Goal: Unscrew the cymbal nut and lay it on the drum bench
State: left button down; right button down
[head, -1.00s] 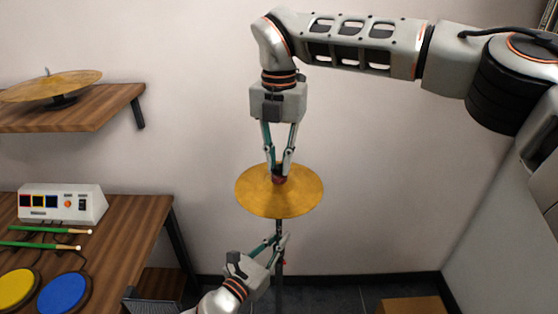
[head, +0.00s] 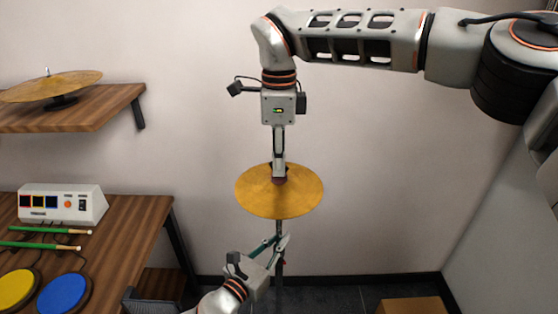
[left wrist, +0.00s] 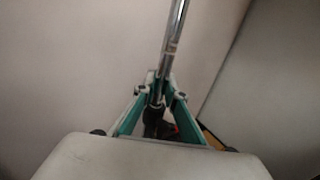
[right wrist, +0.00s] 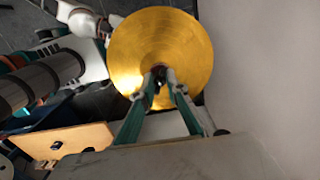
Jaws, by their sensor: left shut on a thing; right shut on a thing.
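The gold cymbal (head: 258,196) sits level on its upright metal stand (head: 279,228). My right gripper (head: 279,176) points straight down at the cymbal's centre and is shut on the cymbal nut (right wrist: 159,72), which is small and dark and mostly hidden between the fingertips. My left gripper (head: 280,241) is below the cymbal, shut on the stand's pole, which shows as a chrome tube in the left wrist view (left wrist: 175,32). The drum bench (head: 125,235) is the wooden table at the left.
On the bench are a yellow pad (head: 17,288), a blue pad (head: 63,292), green drumsticks (head: 40,245) and a white control box (head: 62,204). A shelf (head: 105,112) above holds another cymbal (head: 50,86). The bench's right part is clear. A box (head: 412,306) stands at lower right.

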pick_arm(q)
jog(key=shift+w+a+r, duration=0.1)
pick_arm(e)
jog(key=n, duration=0.5)
jog(key=shift+n, duration=0.3)
jog(key=shift+r, duration=0.2)
jog(key=shift+r, duration=0.95)
jog(key=shift+r, duration=0.15)
jog(key=shift+r, duration=1.85)
pick_arm(q)
jog(key=c, duration=2)
grip_release()
